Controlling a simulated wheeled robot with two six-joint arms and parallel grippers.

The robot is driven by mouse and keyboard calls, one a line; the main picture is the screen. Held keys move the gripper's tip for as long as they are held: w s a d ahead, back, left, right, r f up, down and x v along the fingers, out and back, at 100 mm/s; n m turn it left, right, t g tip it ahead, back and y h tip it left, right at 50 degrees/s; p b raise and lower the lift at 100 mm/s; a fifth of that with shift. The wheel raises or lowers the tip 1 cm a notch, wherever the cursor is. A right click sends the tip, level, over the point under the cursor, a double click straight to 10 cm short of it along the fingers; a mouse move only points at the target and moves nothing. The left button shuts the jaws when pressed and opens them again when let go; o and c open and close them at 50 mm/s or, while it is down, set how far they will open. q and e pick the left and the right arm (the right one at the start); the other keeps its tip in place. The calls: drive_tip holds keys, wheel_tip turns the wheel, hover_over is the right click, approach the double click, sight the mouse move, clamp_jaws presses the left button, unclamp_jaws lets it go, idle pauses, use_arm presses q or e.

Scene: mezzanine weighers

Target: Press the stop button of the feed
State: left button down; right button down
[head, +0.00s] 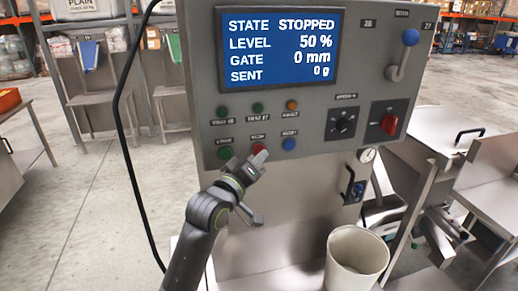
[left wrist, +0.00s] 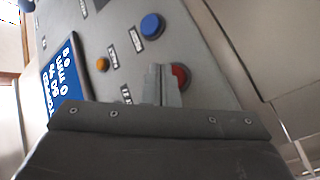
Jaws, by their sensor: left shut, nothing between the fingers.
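The grey control panel (head: 215,100) faces me with a lit blue screen (head: 280,50) that reads STATE STOPPED, LEVEL 50 %, GATE 0 mm, SENT 0 g. Its lower row has a green button (head: 225,153), a red button (head: 257,147) and a blue button (head: 289,144). My left gripper (head: 261,155) is shut and empty, its fingertips at the red button and partly covering it. In the left wrist view the fingers (left wrist: 163,87) overlap the red button (left wrist: 181,76); I cannot tell whether they touch it. My right gripper is out of view.
Small green and orange lamps (head: 292,105) sit above the buttons. To the right are a black knob (head: 344,122), a red rotary switch (head: 389,123) and a blue-tipped lever (head: 410,38). A pale bucket (head: 356,252) stands below. A black cable (head: 121,120) hangs left of the panel.

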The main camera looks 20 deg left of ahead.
use_arm(q)
drive_tip(key=s+d, duration=0.1)
drive_tip(key=s, duration=0.1)
drive_tip(key=s+d+p, duration=0.1)
drive_tip(key=s, duration=0.1)
drive_tip(key=shift+d, duration=0.4)
idle(0.7)
